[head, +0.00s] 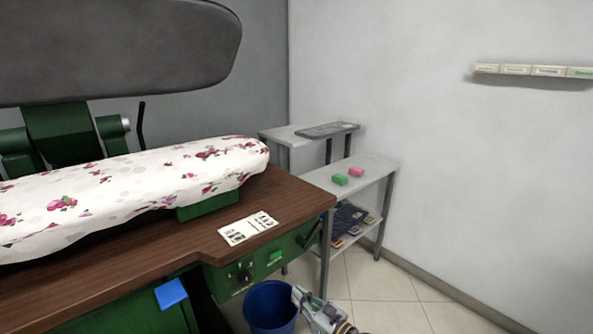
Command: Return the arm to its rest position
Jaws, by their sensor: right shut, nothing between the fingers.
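My right gripper (301,295) shows at the bottom centre of the head view, low over the floor beside the blue bucket. It is shut and holds nothing. Only its front end and a bit of the wrist are in the picture. My left gripper is not in view.
A green pressing machine with a brown wooden top (150,231) and a flowered padded board (130,190) fills the left. A blue bucket (262,303) stands beside my right gripper. A grey shelf unit (376,173) holds green and pink blocks. Floor at right is clear.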

